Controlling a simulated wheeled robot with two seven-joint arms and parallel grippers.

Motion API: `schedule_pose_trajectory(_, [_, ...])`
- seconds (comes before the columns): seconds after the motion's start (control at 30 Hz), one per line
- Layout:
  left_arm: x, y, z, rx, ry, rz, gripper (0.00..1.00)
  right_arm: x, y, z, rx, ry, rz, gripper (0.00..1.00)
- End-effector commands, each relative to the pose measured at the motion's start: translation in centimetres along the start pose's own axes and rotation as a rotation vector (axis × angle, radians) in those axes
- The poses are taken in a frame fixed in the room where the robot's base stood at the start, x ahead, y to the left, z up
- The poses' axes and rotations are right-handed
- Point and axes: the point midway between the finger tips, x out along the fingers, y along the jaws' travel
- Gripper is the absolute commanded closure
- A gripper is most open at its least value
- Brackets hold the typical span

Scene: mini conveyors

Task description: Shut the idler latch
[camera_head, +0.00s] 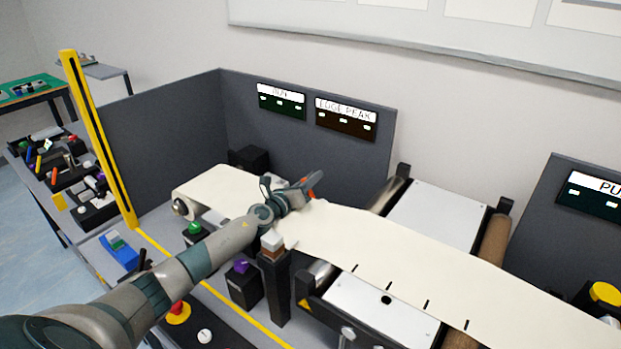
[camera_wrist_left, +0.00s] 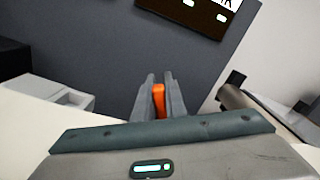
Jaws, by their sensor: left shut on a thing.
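My left gripper (camera_head: 305,187) reaches in from the left over the cream belt (camera_head: 365,235), near the back panel. In the left wrist view my left gripper (camera_wrist_left: 160,90) is shut on an orange handle (camera_wrist_left: 158,101), which shows between its two grey fingers. My right gripper is not in view.
A grey panel (camera_head: 165,135) with two dark displays stands close behind my gripper. A green button (camera_head: 194,228), a purple knob (camera_head: 241,265) and a red button (camera_head: 177,308) sit at the front. A yellow post (camera_head: 98,140) rises left.

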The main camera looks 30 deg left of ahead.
Motion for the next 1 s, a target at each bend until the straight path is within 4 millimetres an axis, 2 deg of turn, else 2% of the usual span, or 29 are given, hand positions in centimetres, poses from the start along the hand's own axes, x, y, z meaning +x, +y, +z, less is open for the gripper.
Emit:
schedule_pose_trajectory(0.2, [-0.03, -0.34, -0.14, 0.074, 0.003, 0.000, 1.00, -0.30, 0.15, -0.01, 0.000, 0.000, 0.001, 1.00])
schedule_pose_trajectory(0.67, [-0.03, -0.39, -0.20, 0.091, 0.003, 0.000, 1.00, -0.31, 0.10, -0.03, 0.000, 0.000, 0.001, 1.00])
schedule_pose_trajectory(0.7, [-0.03, -0.38, -0.20, 0.091, 0.003, 0.000, 0.82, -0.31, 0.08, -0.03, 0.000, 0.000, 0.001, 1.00])
schedule_pose_trajectory(0.77, [-0.03, -0.39, -0.19, 0.091, 0.003, 0.000, 0.70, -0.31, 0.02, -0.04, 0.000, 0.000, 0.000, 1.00])
schedule_pose_trajectory(1.0, [-0.01, -0.40, -0.10, 0.089, 0.001, 0.000, 0.70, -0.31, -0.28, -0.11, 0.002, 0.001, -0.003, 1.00])
